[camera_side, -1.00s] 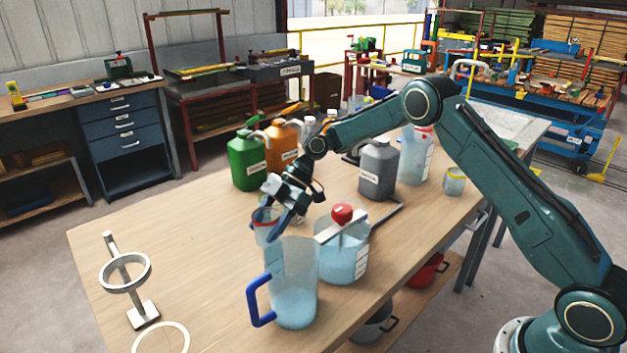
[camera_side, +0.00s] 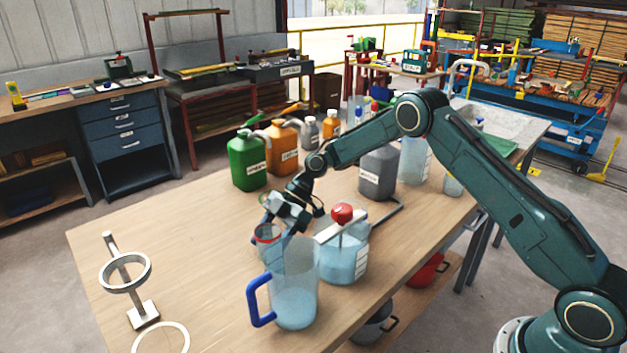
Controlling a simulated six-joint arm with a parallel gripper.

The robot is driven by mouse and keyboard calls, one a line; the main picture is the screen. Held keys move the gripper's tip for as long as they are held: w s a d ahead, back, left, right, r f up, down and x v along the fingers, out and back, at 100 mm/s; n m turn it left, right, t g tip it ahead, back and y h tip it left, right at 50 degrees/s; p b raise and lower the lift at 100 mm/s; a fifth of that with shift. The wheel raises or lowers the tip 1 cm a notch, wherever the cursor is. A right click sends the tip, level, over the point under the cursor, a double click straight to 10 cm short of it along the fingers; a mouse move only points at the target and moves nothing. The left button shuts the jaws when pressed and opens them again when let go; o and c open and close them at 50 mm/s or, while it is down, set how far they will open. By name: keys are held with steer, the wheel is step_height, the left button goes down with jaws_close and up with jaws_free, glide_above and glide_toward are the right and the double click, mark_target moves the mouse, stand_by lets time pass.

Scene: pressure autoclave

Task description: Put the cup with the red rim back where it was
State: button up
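The cup with the red rim (camera_side: 267,235) is a small clear cup behind the upper left of a large clear pitcher with a blue handle (camera_side: 293,295). My gripper (camera_side: 272,221) reaches down at the cup's right side and appears shut on it near the rim. The fingertips are small and partly hidden. The cup's lower part is partly covered by the pitcher, so I cannot tell whether it touches the wooden table (camera_side: 190,240).
A clear jug with a red cap (camera_side: 343,250) stands right of the pitcher. Green (camera_side: 248,165), orange (camera_side: 284,152) and grey (camera_side: 378,175) canisters stand farther back. A metal ring stand (camera_side: 125,275) and a white ring (camera_side: 160,340) are at left. The table's left middle is clear.

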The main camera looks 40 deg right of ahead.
steer(key=shift+o, duration=1.3)
steer(key=shift+r, duration=0.2)
steer(key=v, duration=1.2)
